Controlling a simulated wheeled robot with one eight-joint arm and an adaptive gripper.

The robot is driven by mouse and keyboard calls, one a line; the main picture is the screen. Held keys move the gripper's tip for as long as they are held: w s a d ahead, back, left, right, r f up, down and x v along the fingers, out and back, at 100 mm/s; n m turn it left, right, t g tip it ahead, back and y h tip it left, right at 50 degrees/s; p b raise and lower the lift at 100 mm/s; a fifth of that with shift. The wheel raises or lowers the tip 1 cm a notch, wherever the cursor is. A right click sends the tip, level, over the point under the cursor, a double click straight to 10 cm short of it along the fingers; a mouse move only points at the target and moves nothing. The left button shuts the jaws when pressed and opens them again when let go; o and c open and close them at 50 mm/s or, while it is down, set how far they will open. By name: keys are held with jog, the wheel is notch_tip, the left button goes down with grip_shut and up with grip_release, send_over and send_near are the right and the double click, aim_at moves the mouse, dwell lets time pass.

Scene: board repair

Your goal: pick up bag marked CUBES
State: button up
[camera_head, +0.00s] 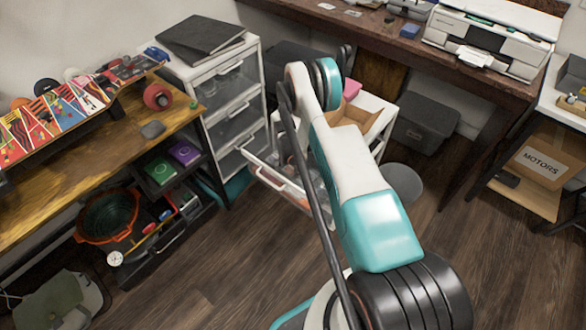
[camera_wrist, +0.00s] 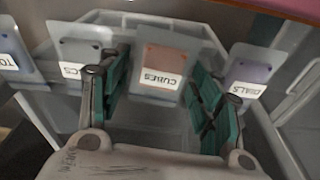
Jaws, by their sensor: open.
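The bag marked CUBES (camera_wrist: 162,62) is a clear bag with a reddish-brown patch and a white label, the word upside down in the wrist view. It stands in an open drawer (camera_wrist: 205,28) of a white unit. My gripper (camera_wrist: 160,80) is open, with one teal finger on each side of the bag. I cannot tell whether the fingers touch it. In the head view, the open drawer (camera_head: 283,182) shows beside my arm. My arm hides the gripper and the CUBES bag there.
Other labelled bags stand on both sides: a grey one (camera_wrist: 84,52) at left and a purple one (camera_wrist: 249,74) at right. Another bag (camera_wrist: 10,55) is at the far left. A drawer unit (camera_head: 225,85) and a workbench (camera_head: 70,180) stand left of my arm. The floor (camera_head: 215,265) in front is clear.

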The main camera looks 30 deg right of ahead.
jog(key=c, duration=0.8)
